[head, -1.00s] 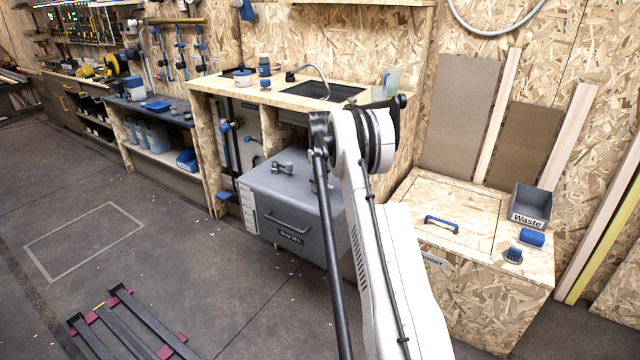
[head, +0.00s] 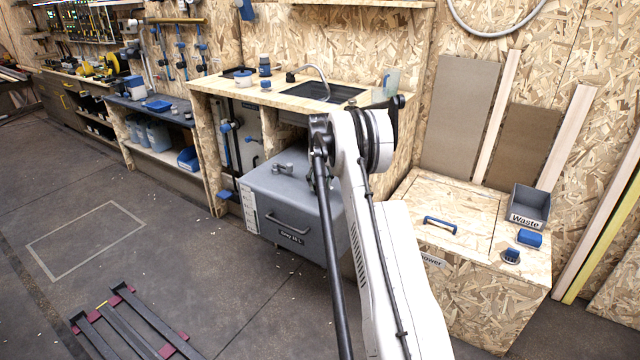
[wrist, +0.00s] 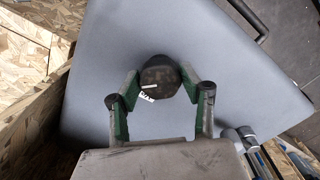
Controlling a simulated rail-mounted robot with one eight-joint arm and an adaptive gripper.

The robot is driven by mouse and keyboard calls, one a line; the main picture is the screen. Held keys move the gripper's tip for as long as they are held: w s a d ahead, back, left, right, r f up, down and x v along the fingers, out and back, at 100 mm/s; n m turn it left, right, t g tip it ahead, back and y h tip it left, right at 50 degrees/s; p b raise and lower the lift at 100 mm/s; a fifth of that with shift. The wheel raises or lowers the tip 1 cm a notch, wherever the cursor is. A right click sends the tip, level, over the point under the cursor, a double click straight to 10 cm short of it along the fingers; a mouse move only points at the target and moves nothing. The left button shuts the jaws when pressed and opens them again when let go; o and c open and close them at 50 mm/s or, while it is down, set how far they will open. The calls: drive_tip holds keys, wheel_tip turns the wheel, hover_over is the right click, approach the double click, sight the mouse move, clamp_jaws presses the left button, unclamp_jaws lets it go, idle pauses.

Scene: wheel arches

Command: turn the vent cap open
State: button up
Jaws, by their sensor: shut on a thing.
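The vent cap (wrist: 160,76) is a dark, round knob with a small light mark and lettering on its top. It stands on the flat grey top of the tank (wrist: 95,85) in the wrist view. My gripper (wrist: 161,88) is shut on the cap, with a green-padded finger on each side of it. In the head view the grey tank (head: 285,210) sits under the wooden counter. My gripper (head: 319,182) is at the right part of its top there, and my arm hides much of that area and the cap.
A grey fitting (head: 283,168) stands on the tank top, left of my gripper. The wooden counter (head: 215,84) overhangs behind the tank. A plywood box (head: 470,275) with a blue handle (head: 441,224) is at the right. Open floor (head: 190,255) lies in front.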

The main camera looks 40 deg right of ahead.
sight(319, 184)
drive_tip(key=m, duration=0.4)
drive_tip(key=shift+m, duration=0.3)
drive_tip(key=shift+m+p, duration=0.4)
drive_tip(key=shift+m, duration=1.4)
drive_tip(key=o, duration=1.1)
wheel_tip(319, 184, up, 12)
drive_tip(key=shift+r, duration=0.1)
drive_tip(key=shift+a, duration=0.1)
